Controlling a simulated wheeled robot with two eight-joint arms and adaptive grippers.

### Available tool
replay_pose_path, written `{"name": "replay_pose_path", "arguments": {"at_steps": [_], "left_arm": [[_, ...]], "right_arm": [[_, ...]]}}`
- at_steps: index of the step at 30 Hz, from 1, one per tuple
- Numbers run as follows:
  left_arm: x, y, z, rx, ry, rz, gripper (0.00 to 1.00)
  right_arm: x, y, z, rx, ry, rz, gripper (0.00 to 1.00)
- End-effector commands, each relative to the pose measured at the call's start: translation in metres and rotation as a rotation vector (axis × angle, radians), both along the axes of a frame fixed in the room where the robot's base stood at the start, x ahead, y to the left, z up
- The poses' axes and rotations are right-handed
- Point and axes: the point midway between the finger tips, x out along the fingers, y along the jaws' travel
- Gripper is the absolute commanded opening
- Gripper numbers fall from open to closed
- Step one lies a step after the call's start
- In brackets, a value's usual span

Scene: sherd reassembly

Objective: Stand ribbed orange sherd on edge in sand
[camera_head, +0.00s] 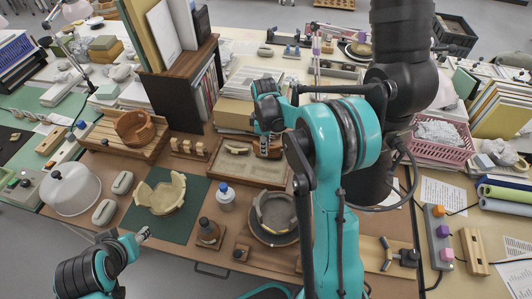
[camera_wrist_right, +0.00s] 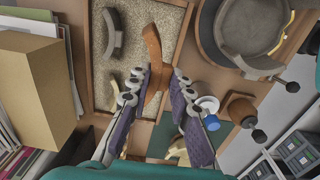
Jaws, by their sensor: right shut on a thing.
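My right gripper (camera_head: 264,150) reaches down over the right part of the wooden sand tray (camera_head: 232,181). In the right wrist view, my right gripper (camera_wrist_right: 160,82) has its fingers on either side of the ribbed orange sherd (camera_wrist_right: 152,48), a narrow curved piece. The sherd lies over the sand (camera_wrist_right: 138,18); whether it touches the sand is unclear. In the head view the sherd is mostly hidden by the gripper. A grey curved sherd (camera_wrist_right: 112,36) lies in the sand beside it. My left gripper (camera_head: 142,234) is low at the left, apart from the tray; its jaws are too small to read.
An orange pot (camera_head: 135,127) sits in a wooden cradle at the left. A pale broken bowl (camera_head: 161,195) stands on a green mat. A white bottle (camera_head: 225,196) stands nearby.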

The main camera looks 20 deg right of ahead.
Motion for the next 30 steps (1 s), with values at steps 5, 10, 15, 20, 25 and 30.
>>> {"name": "replay_pose_path", "arguments": {"at_steps": [5, 10, 15, 20, 25, 30], "left_arm": [[0.0, 0.0, -0.016, 0.0, 0.0, 0.0, 0.45], [0.0, 0.0, -0.024, 0.0, 0.0, 0.0, 0.45], [0.0, 0.0, -0.026, 0.0, 0.0, 0.0, 0.45], [0.0, 0.0, -0.032, 0.0, 0.0, 0.0, 0.45], [0.0, 0.0, -0.041, 0.0, 0.0, 0.0, 0.45], [0.0, 0.0, -0.051, 0.0, 0.0, 0.0, 0.45]], "right_arm": [[0.0, 0.0, -0.027, 0.0, 0.0, 0.0, 0.0], [0.0, 0.0, -0.043, 0.0, 0.0, 0.0, 0.0], [0.0, 0.0, -0.047, 0.0, 0.0, 0.0, 0.0], [0.0, 0.0, -0.055, 0.0, 0.0, 0.0, 0.0], [0.0, 0.0, -0.069, 0.0, 0.0, 0.0, 0.0], [0.0, 0.0, -0.083, 0.0, 0.0, 0.0, 0.0]]}}
